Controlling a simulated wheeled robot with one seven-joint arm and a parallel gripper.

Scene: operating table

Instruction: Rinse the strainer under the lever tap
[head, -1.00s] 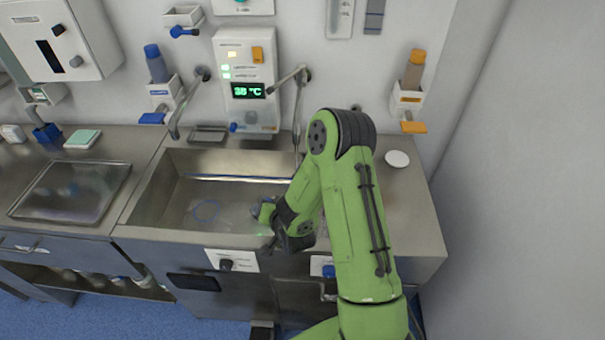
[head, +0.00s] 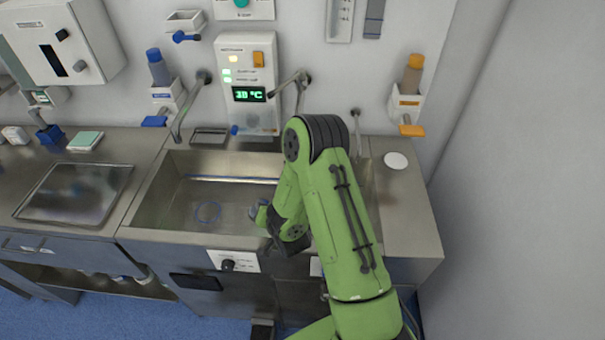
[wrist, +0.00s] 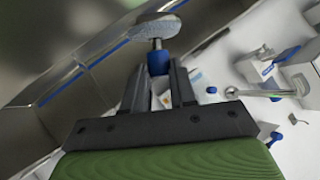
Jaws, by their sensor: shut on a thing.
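My gripper (wrist: 160,88) is shut on the blue handle (wrist: 158,62) of the strainer. The strainer's grey mesh head (wrist: 155,27) sticks out beyond the fingertips in the wrist view. In the head view my gripper (head: 262,218) is low over the right part of the steel sink (head: 160,205), largely hidden by my green arm, and the strainer is hard to make out. Several wall taps show: a left spout (head: 181,115), a middle one (head: 300,88) and a right one (head: 357,135) partly behind my arm. I cannot tell which is the lever tap.
A blue ring (head: 208,212) lies in the sink's left half, which is otherwise clear. A control panel (head: 248,80) with a green display is on the wall behind. Bottle dispensers (head: 160,75) hang at left and at right (head: 409,85). A white disc (head: 396,160) lies on the right counter.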

